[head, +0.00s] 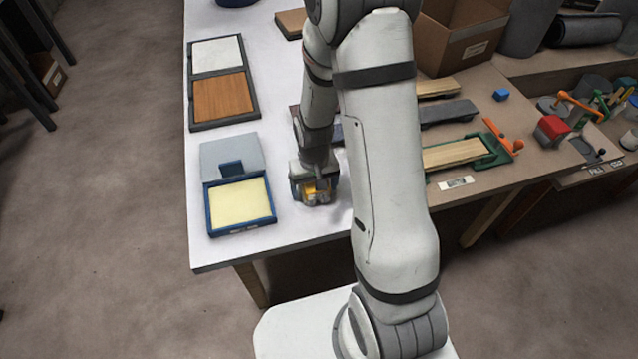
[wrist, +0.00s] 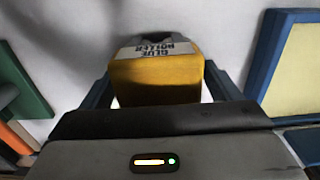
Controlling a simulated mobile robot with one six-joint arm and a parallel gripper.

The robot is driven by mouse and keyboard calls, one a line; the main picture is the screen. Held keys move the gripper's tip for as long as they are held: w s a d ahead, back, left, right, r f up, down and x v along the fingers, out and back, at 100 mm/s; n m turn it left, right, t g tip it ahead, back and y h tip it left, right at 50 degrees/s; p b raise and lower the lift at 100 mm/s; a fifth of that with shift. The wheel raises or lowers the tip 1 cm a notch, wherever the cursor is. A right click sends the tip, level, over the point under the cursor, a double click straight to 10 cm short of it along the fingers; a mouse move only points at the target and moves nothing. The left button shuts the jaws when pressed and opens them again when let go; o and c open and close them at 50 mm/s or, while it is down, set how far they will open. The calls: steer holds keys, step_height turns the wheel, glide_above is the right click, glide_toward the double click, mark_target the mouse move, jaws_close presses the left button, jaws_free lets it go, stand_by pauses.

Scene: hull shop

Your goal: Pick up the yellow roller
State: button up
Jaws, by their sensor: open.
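The yellow roller (wrist: 158,75) is a yellow block-like piece with a white label reading "GLUE ROLLER" and a grey part at its far end. In the wrist view it sits between the two dark fingers of my gripper (wrist: 160,95). In the head view my gripper (head: 316,198) is low over the white table, and part of the yellow roller (head: 318,188) shows beneath it. My gripper is open around the roller, a finger on each side. Whether the fingers touch it I cannot tell. The rest of the roller is hidden by the gripper.
A blue-framed tray (head: 240,229) with a pale yellow pad lies close to the left of my gripper. Two framed panels, white (head: 216,53) and wood (head: 222,97), lie farther back. A green clamp (head: 497,150) with boards and a cardboard box (head: 459,42) are on the right.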

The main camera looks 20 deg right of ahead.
steer(key=shift+f, duration=0.1)
steer(key=c, duration=1.5)
steer(key=shift+o, duration=0.2)
step_height(320, 180, up, 10)
steer(key=shift+r, duration=0.1)
